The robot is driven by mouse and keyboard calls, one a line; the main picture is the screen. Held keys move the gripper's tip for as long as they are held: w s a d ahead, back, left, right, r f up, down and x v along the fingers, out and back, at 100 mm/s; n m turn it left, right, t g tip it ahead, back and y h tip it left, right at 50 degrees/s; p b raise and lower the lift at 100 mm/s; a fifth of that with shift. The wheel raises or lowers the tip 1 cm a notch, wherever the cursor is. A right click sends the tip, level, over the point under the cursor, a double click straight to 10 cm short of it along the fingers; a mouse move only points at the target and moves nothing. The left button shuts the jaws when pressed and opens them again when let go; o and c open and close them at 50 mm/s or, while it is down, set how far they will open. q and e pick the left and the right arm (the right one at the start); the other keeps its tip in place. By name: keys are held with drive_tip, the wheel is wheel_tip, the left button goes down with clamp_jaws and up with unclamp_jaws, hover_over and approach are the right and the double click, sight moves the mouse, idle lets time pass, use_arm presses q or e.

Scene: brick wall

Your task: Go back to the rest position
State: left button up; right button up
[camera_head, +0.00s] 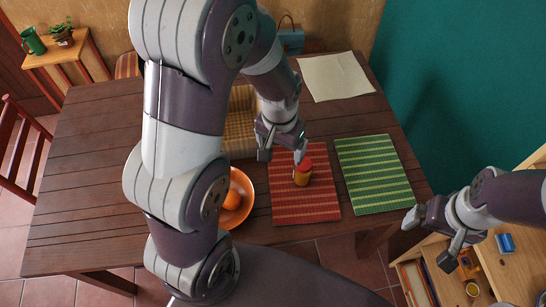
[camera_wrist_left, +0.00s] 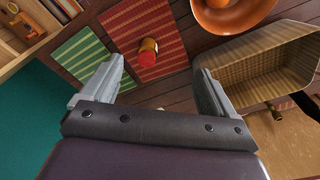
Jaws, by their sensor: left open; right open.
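My left gripper (camera_head: 281,152) is open and empty. It hangs above the table near the top of the red striped mat (camera_head: 305,208), beside the wicker basket. Its two fingers also show in the left wrist view (camera_wrist_left: 158,88), apart with nothing between them. A small jar with a red lid (camera_head: 303,172) stands on the red mat, apart from the gripper; it also shows in the left wrist view (camera_wrist_left: 148,52). My right gripper (camera_head: 432,237) is open and empty at the right, beyond the table's edge, near the wooden shelf unit.
A green striped mat (camera_head: 374,173) lies bare right of the red one. An orange bowl (camera_head: 247,193) with an orange fruit (camera_head: 232,200) is partly hidden by my left arm. The wicker basket (camera_wrist_left: 285,62) stands near the left gripper. A pale sheet (camera_head: 335,77) lies at the back.

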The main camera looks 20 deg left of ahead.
use_arm(q)
drive_tip(key=s+a+n+b, duration=0.1)
drive_tip(key=s, duration=0.6)
drive_tip(key=shift+s+r+b, duration=0.3)
drive_tip(key=shift+r, duration=0.15)
use_arm(e)
drive_tip(key=shift+s+f, duration=0.2)
drive_tip(key=shift+f, duration=0.6)
use_arm(q)
drive_tip(key=shift+w, duration=0.1)
use_arm(e)
drive_tip(key=shift+w, duration=0.1)
